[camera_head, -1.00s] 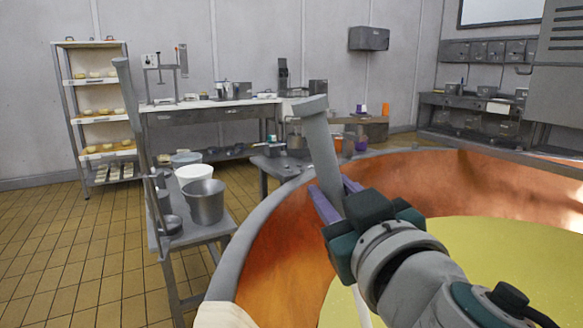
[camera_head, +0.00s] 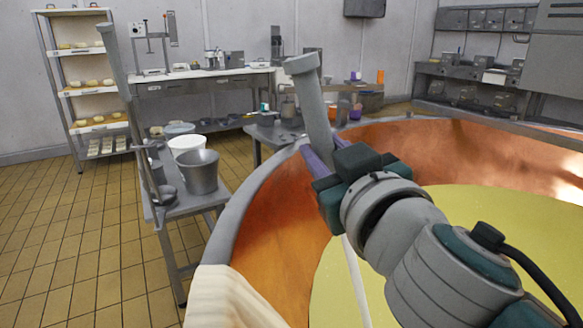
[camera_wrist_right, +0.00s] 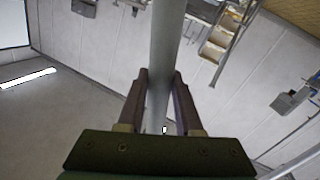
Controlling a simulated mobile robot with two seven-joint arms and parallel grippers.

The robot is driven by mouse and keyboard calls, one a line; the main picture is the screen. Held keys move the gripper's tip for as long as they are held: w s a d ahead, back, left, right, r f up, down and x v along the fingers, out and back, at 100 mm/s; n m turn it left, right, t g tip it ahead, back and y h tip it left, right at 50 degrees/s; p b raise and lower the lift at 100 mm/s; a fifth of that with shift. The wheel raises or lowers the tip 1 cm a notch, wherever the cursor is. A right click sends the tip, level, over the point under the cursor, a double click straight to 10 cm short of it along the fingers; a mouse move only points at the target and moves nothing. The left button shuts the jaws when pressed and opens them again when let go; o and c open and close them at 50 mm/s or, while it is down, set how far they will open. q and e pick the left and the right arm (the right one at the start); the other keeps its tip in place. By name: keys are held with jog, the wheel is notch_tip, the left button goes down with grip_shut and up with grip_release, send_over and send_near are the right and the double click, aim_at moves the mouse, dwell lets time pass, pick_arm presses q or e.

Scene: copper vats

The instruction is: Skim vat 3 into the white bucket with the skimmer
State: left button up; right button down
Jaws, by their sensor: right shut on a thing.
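My right gripper (camera_head: 318,162) is shut on a grey flat handle (camera_head: 312,100) with a bent top, likely the skimmer's; its head is not in view. The right wrist view shows the handle (camera_wrist_right: 165,60) between both fingers. A thin pale rod (camera_head: 355,280) below the gripper reaches down over the vat; I cannot tell if it belongs to the same tool. The copper vat (camera_head: 275,235) holds a pale yellow surface (camera_head: 460,245); no number shows. The white bucket (camera_head: 188,142) stands on the side table at left, behind a grey bucket. My left gripper is not in view.
The grey bucket (camera_head: 199,172) and a long-handled ladle (camera_head: 118,75) are on the small side table (camera_head: 190,207) left of the vat. A pale cloth (camera_head: 230,300) hangs over the near rim. Shelves and benches line the back wall. The tiled floor at left is clear.

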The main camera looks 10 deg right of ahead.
jog(key=w+d+b, duration=0.1)
jog(key=w+b, duration=0.3)
jog(key=w, duration=0.5)
notch_tip(320, 180, up, 36)
jog(key=p, duration=3.4)
jog(key=shift+w+d+r, duration=0.2)
jog(key=shift+w, duration=0.15)
jog(key=shift+d, duration=0.1)
